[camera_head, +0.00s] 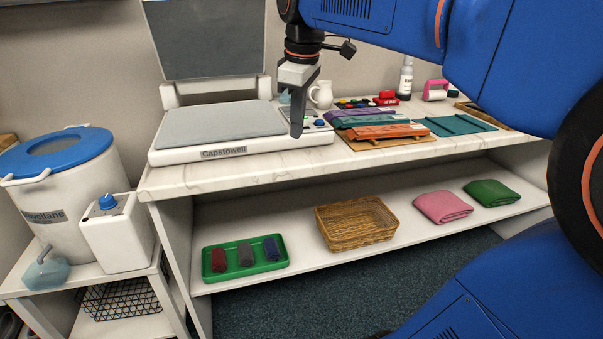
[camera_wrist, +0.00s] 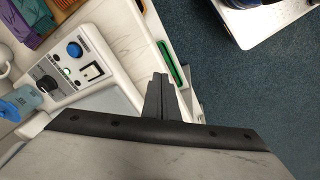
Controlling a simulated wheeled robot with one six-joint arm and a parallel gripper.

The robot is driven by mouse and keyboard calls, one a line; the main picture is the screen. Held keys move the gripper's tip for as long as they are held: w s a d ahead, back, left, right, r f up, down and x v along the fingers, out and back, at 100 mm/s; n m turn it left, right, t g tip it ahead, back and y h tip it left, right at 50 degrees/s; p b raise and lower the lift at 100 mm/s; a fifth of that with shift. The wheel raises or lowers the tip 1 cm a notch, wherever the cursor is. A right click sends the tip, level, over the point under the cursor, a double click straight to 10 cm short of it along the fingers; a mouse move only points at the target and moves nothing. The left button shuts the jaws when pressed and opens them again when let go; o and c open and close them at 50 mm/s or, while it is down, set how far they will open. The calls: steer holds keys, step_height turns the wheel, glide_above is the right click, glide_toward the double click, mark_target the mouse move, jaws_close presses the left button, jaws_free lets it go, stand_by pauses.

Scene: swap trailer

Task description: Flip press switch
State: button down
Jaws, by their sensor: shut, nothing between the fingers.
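The white heat press labelled Capstowell (camera_head: 225,152) stands on the counter with its grey lid raised. Its control panel (camera_head: 318,122) is at the right end, partly behind my gripper in the head view. In the wrist view the panel shows a rocker switch (camera_wrist: 92,71) in a pale frame, part dark and part white. A small green light (camera_wrist: 66,71) glows beside it. A blue button (camera_wrist: 74,48) and a black knob (camera_wrist: 46,84) are also on the panel. My gripper (camera_head: 297,132) is shut and empty, pointing down. In the wrist view its fingertips (camera_wrist: 160,76) are to the right of the switch, apart from it.
Right of the press lie teal and orange pieces (camera_head: 385,130) on a board, with a white jug (camera_head: 321,95) behind. The shelf below holds a green tray (camera_head: 244,273), a wicker basket (camera_head: 355,222) and folded cloths (camera_head: 443,207). A blue-lidded tub (camera_head: 60,190) stands at left.

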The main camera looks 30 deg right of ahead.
steer(key=s+a+f+m+t, duration=0.1)
steer(key=s+a+f+m, duration=0.2)
steer(key=s+f, duration=0.3)
step_height(320, 180, down, 2)
steer(key=shift+s+f, duration=0.15)
steer(key=shift+s, duration=0.2)
stand_by(0.3)
